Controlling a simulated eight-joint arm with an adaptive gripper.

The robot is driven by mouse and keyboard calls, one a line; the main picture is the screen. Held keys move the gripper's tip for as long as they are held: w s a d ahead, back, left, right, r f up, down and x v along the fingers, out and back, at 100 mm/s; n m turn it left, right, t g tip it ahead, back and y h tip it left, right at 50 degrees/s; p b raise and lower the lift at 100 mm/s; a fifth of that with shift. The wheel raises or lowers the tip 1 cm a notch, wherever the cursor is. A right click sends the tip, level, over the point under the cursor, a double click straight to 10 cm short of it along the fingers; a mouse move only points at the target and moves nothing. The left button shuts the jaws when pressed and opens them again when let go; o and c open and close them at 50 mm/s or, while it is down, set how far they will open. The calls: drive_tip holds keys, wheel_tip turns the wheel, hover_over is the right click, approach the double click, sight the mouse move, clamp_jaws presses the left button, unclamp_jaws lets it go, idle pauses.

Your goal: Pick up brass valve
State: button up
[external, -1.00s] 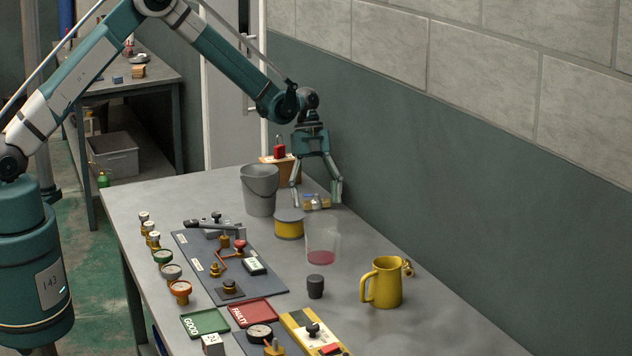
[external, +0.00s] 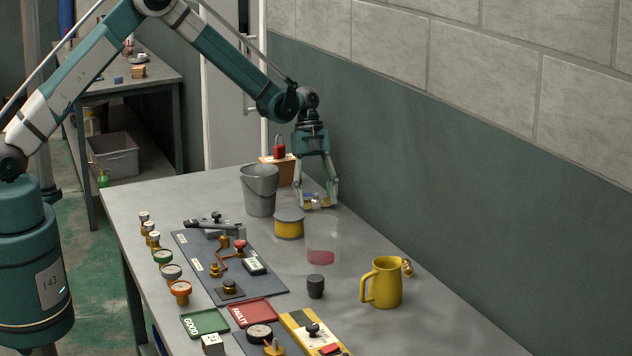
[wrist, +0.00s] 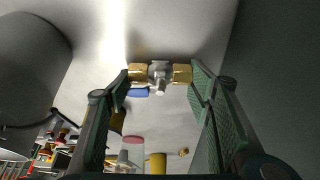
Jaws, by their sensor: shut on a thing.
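The brass valve (wrist: 180,74) lies across between my fingertips in the wrist view, with brass ends and a silver-grey middle and stem. A small blue part shows beside it. My gripper (wrist: 158,78) is shut on the valve, one finger at each brass end. In the external view my gripper (external: 317,203) is low over the far part of the table, behind the yellow tin. The valve (external: 316,202) is small there and partly hidden by the fingers. I cannot tell whether it touches the table.
A grey bucket (external: 260,192) stands left of my gripper, and a yellow tin (external: 289,225) in front. A clear beaker (external: 322,245) with pink liquid, a dark cup (external: 315,287) and a yellow jug (external: 386,283) stand nearer. The wall (external: 420,180) is close on the right.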

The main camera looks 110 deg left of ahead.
drive_tip(key=shift+r, duration=4.9)
drive_tip(key=shift+d, duration=0.1)
